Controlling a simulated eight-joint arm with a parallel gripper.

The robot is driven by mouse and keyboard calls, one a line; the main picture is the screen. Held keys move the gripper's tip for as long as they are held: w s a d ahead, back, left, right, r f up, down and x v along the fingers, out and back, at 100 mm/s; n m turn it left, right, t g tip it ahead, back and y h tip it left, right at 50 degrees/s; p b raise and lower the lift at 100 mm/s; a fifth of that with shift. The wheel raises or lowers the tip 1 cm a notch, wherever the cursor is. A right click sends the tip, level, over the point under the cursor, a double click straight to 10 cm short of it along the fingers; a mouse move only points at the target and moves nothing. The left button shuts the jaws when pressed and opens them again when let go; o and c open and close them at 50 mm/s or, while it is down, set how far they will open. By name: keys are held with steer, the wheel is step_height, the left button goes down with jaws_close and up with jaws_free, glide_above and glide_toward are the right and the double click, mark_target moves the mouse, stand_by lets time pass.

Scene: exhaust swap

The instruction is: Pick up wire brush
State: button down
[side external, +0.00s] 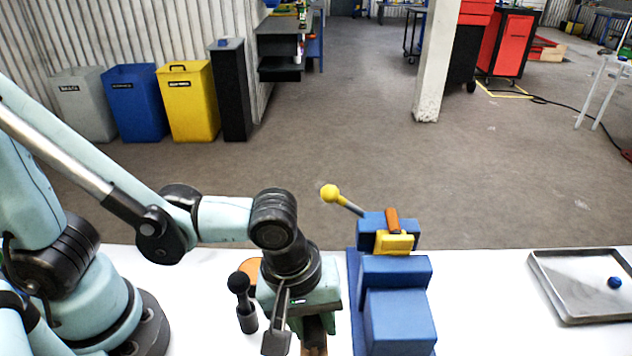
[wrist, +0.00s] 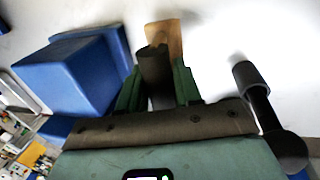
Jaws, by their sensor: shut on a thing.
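The wire brush (wrist: 165,38) shows in the wrist view as a tan, wood-coloured piece with a dark part between my fingers. My gripper (wrist: 157,84) has its green fingers on either side of that dark part and is shut on it. In the side view my gripper (side external: 318,325) points down at the white table's near part. A brown bit of the brush (side external: 314,349) shows below it, cut off by the bottom edge. I cannot tell whether the brush touches the table.
A blue fixture (side external: 397,315) with a yellow block (side external: 393,242) and a yellow-knobbed lever (side external: 331,193) stands close right of my gripper. A dark round-knobbed tool (side external: 241,300) stands close on its left. A grey tray (side external: 569,308) holds a blue ball (side external: 614,282) at right. White table between is clear.

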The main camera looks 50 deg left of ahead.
steer(key=shift+r, duration=0.1)
steer(key=shift+r, duration=4.9)
